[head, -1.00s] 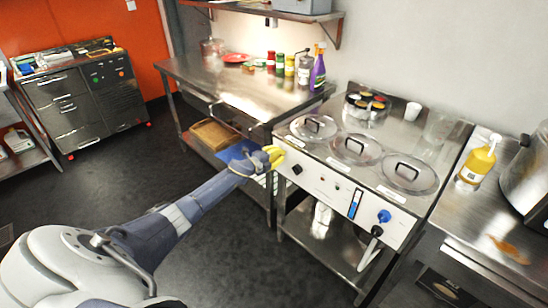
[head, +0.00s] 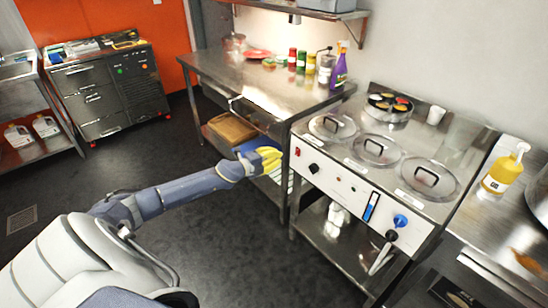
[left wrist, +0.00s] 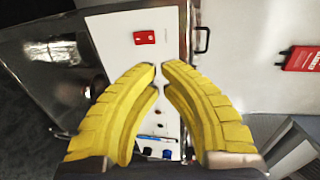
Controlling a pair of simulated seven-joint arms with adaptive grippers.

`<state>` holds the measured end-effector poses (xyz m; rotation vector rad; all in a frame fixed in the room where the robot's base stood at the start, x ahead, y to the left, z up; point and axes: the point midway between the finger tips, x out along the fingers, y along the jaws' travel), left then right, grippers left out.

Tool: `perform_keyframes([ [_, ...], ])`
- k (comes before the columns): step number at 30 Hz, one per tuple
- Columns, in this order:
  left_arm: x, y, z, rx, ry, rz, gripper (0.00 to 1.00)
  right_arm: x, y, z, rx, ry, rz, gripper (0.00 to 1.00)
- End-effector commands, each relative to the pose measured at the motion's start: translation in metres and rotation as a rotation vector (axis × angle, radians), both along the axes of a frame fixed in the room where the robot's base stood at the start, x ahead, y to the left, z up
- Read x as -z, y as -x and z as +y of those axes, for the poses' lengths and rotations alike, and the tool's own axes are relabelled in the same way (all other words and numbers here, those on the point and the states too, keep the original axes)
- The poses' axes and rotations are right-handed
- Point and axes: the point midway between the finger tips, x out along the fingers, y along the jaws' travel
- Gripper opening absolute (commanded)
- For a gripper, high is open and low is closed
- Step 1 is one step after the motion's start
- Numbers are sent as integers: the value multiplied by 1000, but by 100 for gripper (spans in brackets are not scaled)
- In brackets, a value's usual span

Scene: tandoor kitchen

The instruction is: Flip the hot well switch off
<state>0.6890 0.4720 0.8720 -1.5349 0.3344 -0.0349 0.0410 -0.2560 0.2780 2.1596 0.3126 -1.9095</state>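The hot well unit (head: 350,190) is a steel counter with three round lidded wells and a white front panel. A red switch (head: 298,152) sits at the panel's left end, above a black knob (head: 314,168). In the left wrist view the red switch (left wrist: 144,37) shows on the white panel, beyond the fingertips. I cannot tell its rocker position. My left gripper (head: 278,158) is just left of the panel's left edge, apart from the switch. Its yellow fingers (left wrist: 160,68) curve together with tips nearly meeting and nothing held. My right gripper is not in view.
A steel table (head: 265,85) with bottles stands behind and left of the unit. A blue knob (head: 400,220) and a black handle below it stick out from the panel's right end. A yellow bottle (head: 502,172) stands on the right counter. The floor at left is open.

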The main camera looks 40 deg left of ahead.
Motion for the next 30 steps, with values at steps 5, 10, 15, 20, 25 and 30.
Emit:
perform_keyframes([
  [5, -4, 8, 2, 0, -2, 0, 0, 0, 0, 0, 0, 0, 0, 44],
  [10, -5, 10, 2, -1, -1, 0, 0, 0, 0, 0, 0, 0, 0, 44],
  [15, -5, 10, 2, -1, -1, 0, 0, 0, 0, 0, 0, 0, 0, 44],
  [20, -5, 10, 2, 0, -1, 0, 0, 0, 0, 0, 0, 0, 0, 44],
  [25, -1, 8, 13, -28, -11, 4, 0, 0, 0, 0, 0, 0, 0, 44],
  [30, 51, 9, 68, -196, 71, 82, 0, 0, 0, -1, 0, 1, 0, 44],
])
